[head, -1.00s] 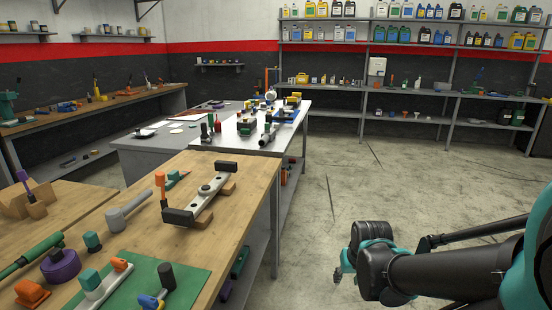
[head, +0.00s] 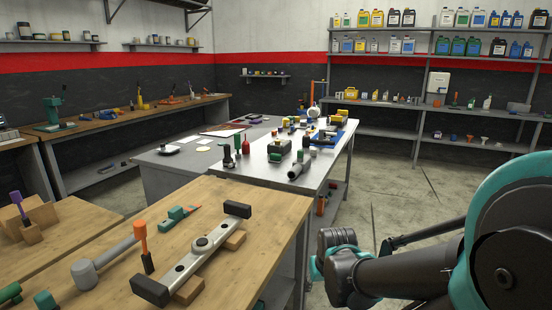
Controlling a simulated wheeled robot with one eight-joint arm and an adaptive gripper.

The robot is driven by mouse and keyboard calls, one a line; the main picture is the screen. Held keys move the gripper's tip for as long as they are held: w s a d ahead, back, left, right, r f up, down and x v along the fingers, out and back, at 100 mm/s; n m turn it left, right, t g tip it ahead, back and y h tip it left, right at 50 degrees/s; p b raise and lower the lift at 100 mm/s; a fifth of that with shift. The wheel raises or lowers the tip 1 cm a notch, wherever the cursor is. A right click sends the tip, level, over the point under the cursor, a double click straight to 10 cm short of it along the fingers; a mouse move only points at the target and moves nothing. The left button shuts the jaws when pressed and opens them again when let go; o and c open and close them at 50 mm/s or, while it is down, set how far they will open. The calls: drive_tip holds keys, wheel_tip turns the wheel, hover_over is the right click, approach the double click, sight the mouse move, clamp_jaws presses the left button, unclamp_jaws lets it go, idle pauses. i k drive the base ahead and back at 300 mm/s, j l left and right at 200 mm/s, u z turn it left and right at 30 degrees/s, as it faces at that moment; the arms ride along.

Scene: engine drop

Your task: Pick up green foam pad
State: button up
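I cannot pick out the green foam pad for certain. A small green block (head: 176,213) lies on the near wooden bench (head: 258,262), by an orange-and-dark tool. Other green pieces show at the bottom left, one of them a small green cap (head: 45,300) cut by the frame edge. My dark and teal arm reaches in from the right, over the floor beside the bench. My gripper's fingers do not show.
A long metal bar with black end blocks (head: 195,255) rests on wooden blocks. A grey mallet (head: 88,273) lies left of it. Behind stands a metal table (head: 240,172) with bottles and tools. Open floor (head: 410,190) lies to the right, before shelves (head: 450,100).

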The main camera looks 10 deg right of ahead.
sight(274, 158)
drive_tip(key=i+l, duration=0.3)
drive_tip(key=l, duration=0.15)
drive_tip(key=i+l, duration=0.25)
drive_tip(key=l, duration=0.2)
drive_tip(key=i+l, duration=0.3)
drive_tip(key=l, duration=0.15)
drive_tip(key=i+l, duration=0.25)
drive_tip(key=l, duration=0.25)
drive_tip(key=i+l, duration=0.3)
drive_tip(key=l, duration=0.15)
drive_tip(key=i+l, duration=0.25)
drive_tip(key=l, duration=0.2)
drive_tip(key=i+l+u, duration=0.1)
drive_tip(key=l, duration=0.25)
drive_tip(key=i+l+u, duration=0.1)
drive_tip(key=i+l, duration=0.15)
drive_tip(key=i+l+u, duration=0.1)
drive_tip(key=l, duration=0.35)
drive_tip(key=i+l+u, duration=0.1)
drive_tip(key=l, duration=0.25)
drive_tip(key=i+l+u, duration=0.1)
drive_tip(key=i+l, duration=0.15)
drive_tip(key=l, duration=0.15)
